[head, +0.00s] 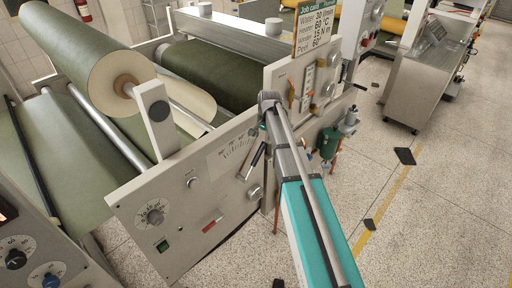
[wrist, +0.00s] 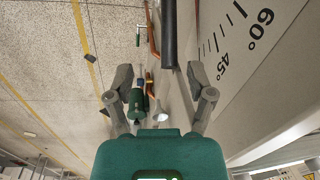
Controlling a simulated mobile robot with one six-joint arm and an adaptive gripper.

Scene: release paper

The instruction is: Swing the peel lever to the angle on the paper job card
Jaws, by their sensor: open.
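The paper job card (head: 316,28) stands on top of the machine and reads Peel 60° on its bottom line. The peel lever (head: 258,155) is a dark handle on the front panel, beside a printed angle scale (head: 231,149). In the wrist view, the lever (wrist: 169,35) comes down from the top edge as a black bar. Its end lies between my open, empty fingers (wrist: 161,76), which look apart from it. The 60° and 45° marks of the scale (wrist: 240,40) show to its right. I cannot tell the lever's exact angle.
The panel also carries a round dial (head: 151,215), a small knob (head: 192,182) and a red switch (head: 211,225). A green pump (head: 328,143) stands beside the machine. A steel cabinet (head: 415,85) is farther right. The speckled floor between is mostly clear.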

